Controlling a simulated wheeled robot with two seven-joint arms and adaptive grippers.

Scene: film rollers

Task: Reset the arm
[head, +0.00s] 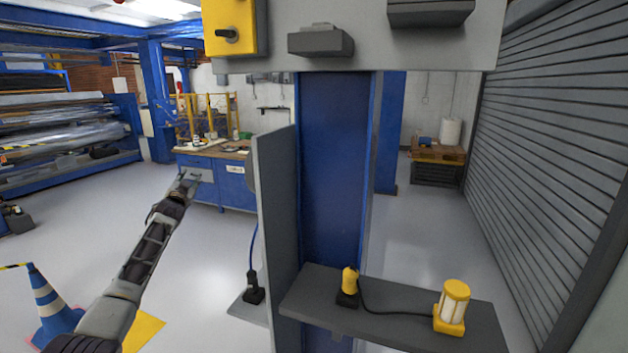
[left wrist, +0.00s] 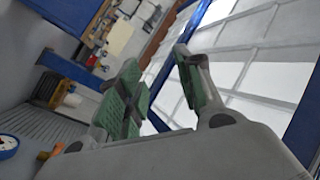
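My left arm reaches in from the lower left of the head view, stretched up and forward. My left gripper (head: 187,178) is at its end, in front of the blue workbench in the picture. The left wrist view shows its two green-padded fingers (left wrist: 156,62) spread apart with nothing between them. My right gripper is in neither view.
A blue post (head: 335,165) with a grey side panel (head: 277,225) stands close ahead. Its grey shelf (head: 390,318) bears a yellow connector (head: 349,281) and a yellow lamp (head: 453,305). A blue-and-white cone (head: 48,305) stands lower left. Open floor (head: 215,265) lies between.

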